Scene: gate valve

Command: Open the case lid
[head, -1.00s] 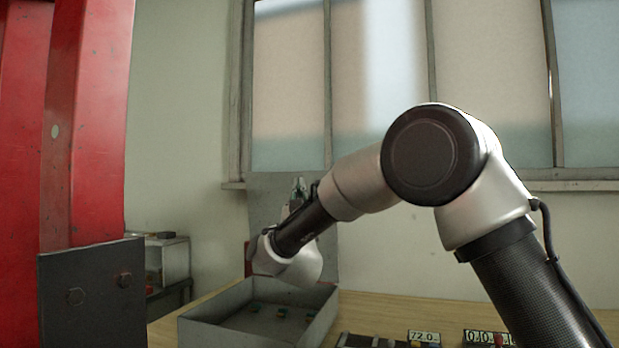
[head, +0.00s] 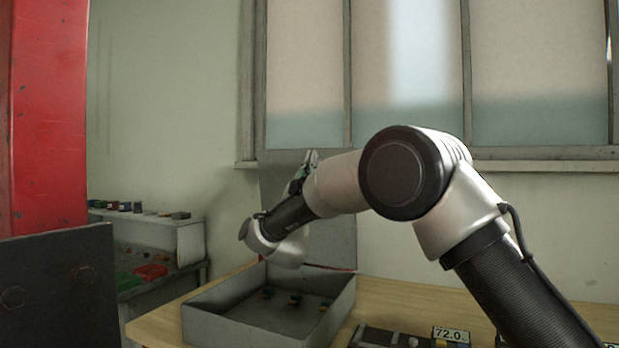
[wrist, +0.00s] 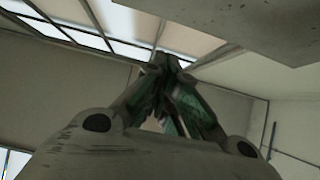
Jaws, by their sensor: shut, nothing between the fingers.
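The grey case (head: 240,318) stands open on the wooden bench, with small coloured items on its floor. Its lid (head: 277,172) stands about upright at the back of the case. My gripper (head: 310,157) points upward in front of the lid, near its top edge. I cannot tell whether it touches the lid. In the wrist view my gripper (wrist: 160,62) has its fingers together and nothing between them. My arm hides the middle of the lid and part of the case's back edge.
A black unit with a 72.0 label (head: 450,335) lies on the bench (head: 400,297) right of the case. A red post (head: 48,120) and dark plate (head: 60,285) stand close at left. A grey shelf (head: 165,240) with small parts is behind them.

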